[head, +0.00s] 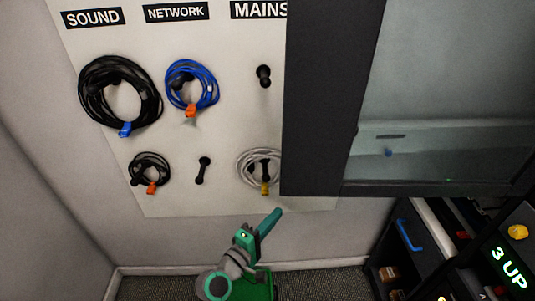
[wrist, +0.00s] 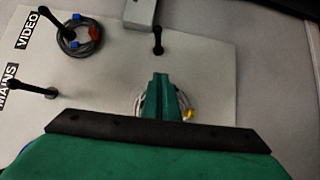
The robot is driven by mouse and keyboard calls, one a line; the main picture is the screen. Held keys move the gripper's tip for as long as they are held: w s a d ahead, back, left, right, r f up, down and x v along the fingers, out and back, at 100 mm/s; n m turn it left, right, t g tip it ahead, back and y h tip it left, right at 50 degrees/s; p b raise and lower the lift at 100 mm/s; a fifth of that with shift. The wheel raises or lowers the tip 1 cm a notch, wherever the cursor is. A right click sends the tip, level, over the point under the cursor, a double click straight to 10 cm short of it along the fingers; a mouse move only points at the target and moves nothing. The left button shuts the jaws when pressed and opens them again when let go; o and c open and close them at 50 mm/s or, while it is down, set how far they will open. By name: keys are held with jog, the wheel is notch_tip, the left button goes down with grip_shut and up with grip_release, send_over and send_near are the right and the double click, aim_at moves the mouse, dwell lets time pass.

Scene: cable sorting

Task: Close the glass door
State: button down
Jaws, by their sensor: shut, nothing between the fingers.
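The glass door shows in the head view as a wide dark frame (head: 322,95) and a pale see-through pane (head: 455,75). It stands out in front of the right part of the cable board and hides part of it. I cannot tell its exact angle. My gripper (head: 272,220) is low in the middle of the head view, left of and below the door's lower left corner, apart from it in the picture. Its green fingers are together and empty; they also show in the wrist view (wrist: 160,92), pointing toward the board. I cannot make out the door in the wrist view.
The cable board (head: 225,130) carries hooks and coils: a black coil (head: 80,95), a blue coil (head: 214,92) and a white coil (head: 243,167). At lower right is a dark rack with a blue handle (head: 410,236) and a "3 UP" display (head: 508,267). Floor shows around my arm.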

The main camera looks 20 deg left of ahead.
jog(key=a+r+m+g+h, duration=0.1)
jog(key=a+r+m+h, duration=0.3)
jog(key=r, duration=1.1)
jog(key=s+a+r+m+g+h, duration=0.2)
jog(key=s+a+r+g, duration=0.15)
jog(key=r, duration=0.35)
jog(key=s+a+r+m+g+h, duration=0.2)
jog(key=s+r+g+h, duration=0.15)
jog(key=r, duration=0.45)
jog(key=w+d+t, duration=0.1)
jog(key=w+d, duration=0.4)
jog(key=d, duration=0.4)
jog(key=shift+y, duration=0.35)
jog(key=shift+s+d+f, duration=0.1)
jog(key=shift+s+d, duration=0.05)
jog(key=shift+s, duration=2.1)
jog(key=shift+w+d, duration=0.15)
